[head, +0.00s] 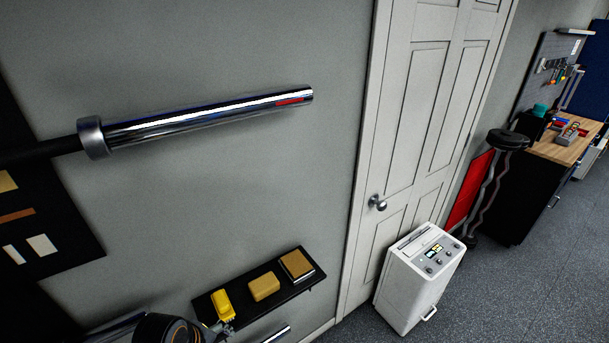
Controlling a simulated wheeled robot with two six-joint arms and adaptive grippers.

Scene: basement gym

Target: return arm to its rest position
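Part of my arm, dark and rounded, shows at the bottom left edge of the head view; I take it to be my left arm. The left gripper (224,328) is only partly seen as small grey parts at the front edge of a black wall shelf (257,288), just below a yellow object (223,304). Whether it touches that object, and whether its fingers are open or shut, I cannot tell. My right gripper is not in view.
The shelf also holds a tan block (264,287) and a brown-topped block (297,265). A barbell (200,118) juts across above. A white panelled door (410,130), a white appliance (418,280) and a wood-topped workbench (557,149) stand to the right. Grey floor is clear at lower right.

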